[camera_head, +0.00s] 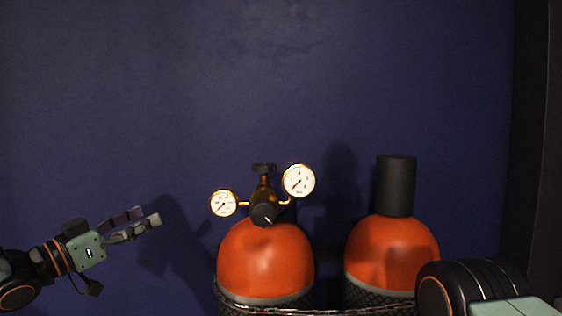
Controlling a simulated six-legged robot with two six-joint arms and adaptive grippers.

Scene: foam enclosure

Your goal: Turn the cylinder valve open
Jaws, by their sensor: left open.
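The cylinder valve (264,168) is a dark handwheel on top of a brass stem, above an orange cylinder (265,258). Below it sit a black knob (264,213) with a white mark and two round gauges, a smaller left gauge (223,203) and a larger right gauge (299,181). My left gripper (147,221) is at the lower left, open and empty, its fingers pointing right towards the valve assembly. It is clearly to the left of the left gauge and lower than the handwheel. My right gripper is not in view; only part of my right arm shows at the lower right.
A second orange cylinder (390,255) with a tall black cap (396,186) stands to the right. A chain (320,312) runs across the front of both cylinders. A dark blue wall (130,90) is behind. A dark post (535,130) stands at the right edge.

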